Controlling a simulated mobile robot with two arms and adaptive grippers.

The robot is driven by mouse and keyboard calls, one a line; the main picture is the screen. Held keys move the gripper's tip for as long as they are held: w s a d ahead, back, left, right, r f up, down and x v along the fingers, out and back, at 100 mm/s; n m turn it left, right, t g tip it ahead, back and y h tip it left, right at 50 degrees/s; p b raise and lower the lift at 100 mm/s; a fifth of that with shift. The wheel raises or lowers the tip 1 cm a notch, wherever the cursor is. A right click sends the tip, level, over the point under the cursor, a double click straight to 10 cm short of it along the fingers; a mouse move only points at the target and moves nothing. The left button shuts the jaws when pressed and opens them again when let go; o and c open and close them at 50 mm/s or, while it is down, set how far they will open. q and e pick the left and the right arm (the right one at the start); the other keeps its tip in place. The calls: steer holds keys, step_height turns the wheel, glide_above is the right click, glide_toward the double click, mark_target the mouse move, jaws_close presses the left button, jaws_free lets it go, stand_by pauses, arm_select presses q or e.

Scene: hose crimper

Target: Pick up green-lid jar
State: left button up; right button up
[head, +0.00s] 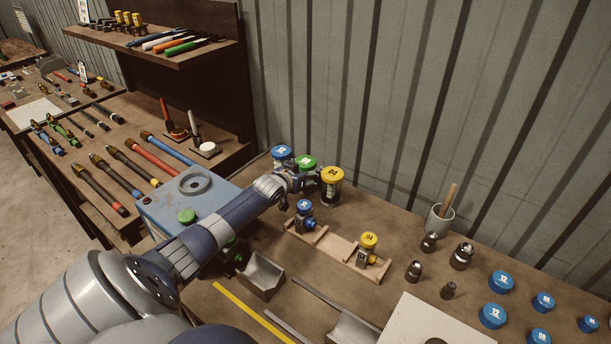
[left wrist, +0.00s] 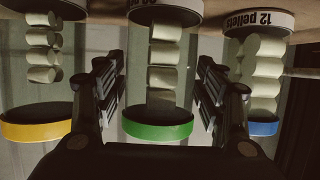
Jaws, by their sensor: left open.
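The green-lid jar (head: 306,162) stands at the back of the bench by the wall, between a blue-lid jar (head: 281,152) and a yellow-lid jar (head: 331,185). My left gripper (head: 305,178) is open at its near side and hides much of its body. In the left wrist view, which is upside down, the clear green-lid jar (left wrist: 160,129) holds white pellets. It lies between the two spread finger pads, with a visible gap on each side. The yellow-lid jar (left wrist: 37,130) and blue-lid jar (left wrist: 262,128) are outside the fingers. My right gripper is not in view.
A wooden rack (head: 341,250) with small blue- and yellow-capped pieces stands in front of the jars. A blue box (head: 155,205) is beside my left arm. A cup (head: 440,220), metal fittings and blue caps lie to the right. The grey wall is close behind.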

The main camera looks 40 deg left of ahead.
arm_select(q)
steer(key=c, duration=1)
steer(key=shift+c, duration=0.2)
